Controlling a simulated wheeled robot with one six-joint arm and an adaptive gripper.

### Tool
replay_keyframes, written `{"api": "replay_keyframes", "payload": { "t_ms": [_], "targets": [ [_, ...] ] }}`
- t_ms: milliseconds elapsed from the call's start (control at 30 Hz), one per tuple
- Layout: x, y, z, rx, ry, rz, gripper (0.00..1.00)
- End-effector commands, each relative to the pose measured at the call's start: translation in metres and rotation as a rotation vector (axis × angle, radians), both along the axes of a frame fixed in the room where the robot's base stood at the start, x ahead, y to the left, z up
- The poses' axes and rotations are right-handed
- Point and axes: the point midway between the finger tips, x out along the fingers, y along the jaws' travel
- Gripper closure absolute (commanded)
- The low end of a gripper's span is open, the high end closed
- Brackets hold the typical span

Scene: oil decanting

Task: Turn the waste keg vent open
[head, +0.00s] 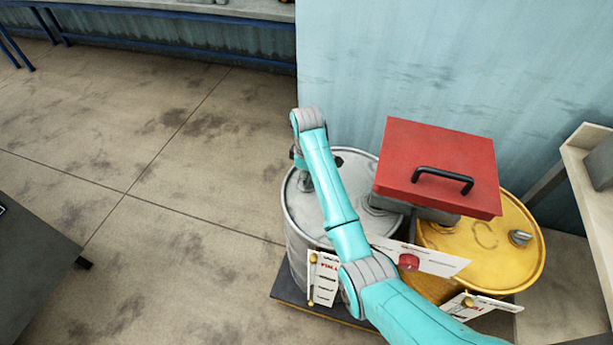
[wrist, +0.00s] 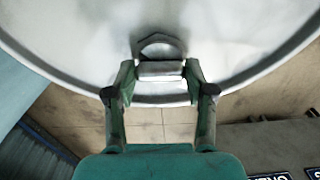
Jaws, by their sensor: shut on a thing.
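The grey keg (head: 302,214) stands upright on the left of a pair, and its pale lid and rim fill the top of the wrist view (wrist: 65,42). A small grey metal vent fitting (wrist: 160,70) sits on the lid near the rim. My gripper (wrist: 159,74) has one finger on each side of it and is shut on it. In the head view my arm reaches across the keg, and its wrist and the gripper are small and partly hidden at the lid's far left edge. The vent's turned position cannot be told.
A yellow keg (head: 510,262) with a small metal fitting (head: 521,238) stands to the right. A red box lid with a black handle (head: 432,160) overhangs both kegs. White label cards (head: 323,279) hang in front. The kegs stand on a dark platform (head: 286,292).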

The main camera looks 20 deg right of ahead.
Motion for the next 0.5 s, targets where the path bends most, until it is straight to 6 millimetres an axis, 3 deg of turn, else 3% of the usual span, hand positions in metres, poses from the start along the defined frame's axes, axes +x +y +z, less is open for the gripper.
{"api": "replay_keyframes", "payload": {
  "t_ms": [500],
  "targets": [
    [-0.0008, -0.0005, -0.0009, 0.0, 0.003, 0.053, 0.81]
  ]
}}
